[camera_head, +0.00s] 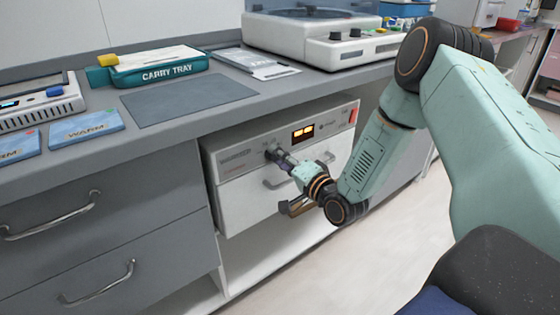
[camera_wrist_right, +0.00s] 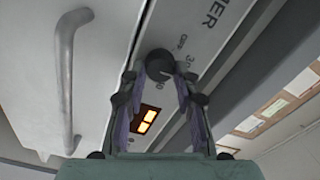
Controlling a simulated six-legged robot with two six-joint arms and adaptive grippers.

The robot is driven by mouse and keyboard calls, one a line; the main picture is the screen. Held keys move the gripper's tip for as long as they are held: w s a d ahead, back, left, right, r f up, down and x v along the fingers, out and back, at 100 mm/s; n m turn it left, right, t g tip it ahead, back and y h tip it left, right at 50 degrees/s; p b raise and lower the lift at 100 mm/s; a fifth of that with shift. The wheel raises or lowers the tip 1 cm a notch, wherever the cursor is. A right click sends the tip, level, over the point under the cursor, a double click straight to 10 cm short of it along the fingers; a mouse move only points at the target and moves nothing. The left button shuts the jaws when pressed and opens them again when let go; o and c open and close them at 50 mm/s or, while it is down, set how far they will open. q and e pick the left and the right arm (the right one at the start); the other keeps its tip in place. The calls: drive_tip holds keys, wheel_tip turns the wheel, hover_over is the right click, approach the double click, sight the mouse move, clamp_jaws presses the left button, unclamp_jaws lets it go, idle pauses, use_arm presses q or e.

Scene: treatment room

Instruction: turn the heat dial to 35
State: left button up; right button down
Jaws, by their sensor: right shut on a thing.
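The heat dial (camera_wrist_right: 158,65) is a dark round knob on the pale front panel of a warmer drawer unit (camera_head: 232,160) set under the counter. Printed marks including "OFF" and "30" show beside it in the wrist view. My right gripper (camera_head: 275,157) reaches the panel from the right, with its fingertips at the dial. In the wrist view the fingers of the right gripper (camera_wrist_right: 157,70) stand on both sides of the dial, shut on it. A lit orange display (camera_head: 303,132) is on the panel right of the dial; its digits are unreadable. My left gripper is out of view.
A drawer handle (camera_head: 275,184) sits just below the dial, close to my right wrist. The counter edge overhangs the panel. On the counter are a teal carry tray (camera_head: 160,68), blue "WARM" packs (camera_head: 86,127) and a white machine (camera_head: 315,40). Floor to the right is clear.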

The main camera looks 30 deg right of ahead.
drive_tip(key=shift+f+m+b, duration=0.15)
drive_tip(key=shift+m+b, duration=0.5)
drive_tip(key=shift+m, duration=1.45)
drive_tip(key=c, duration=1)
unclamp_jaws()
drive_tip(key=s, duration=0.7)
drive_tip(key=shift+s+d, duration=0.25)
drive_tip(key=shift+s, duration=0.05)
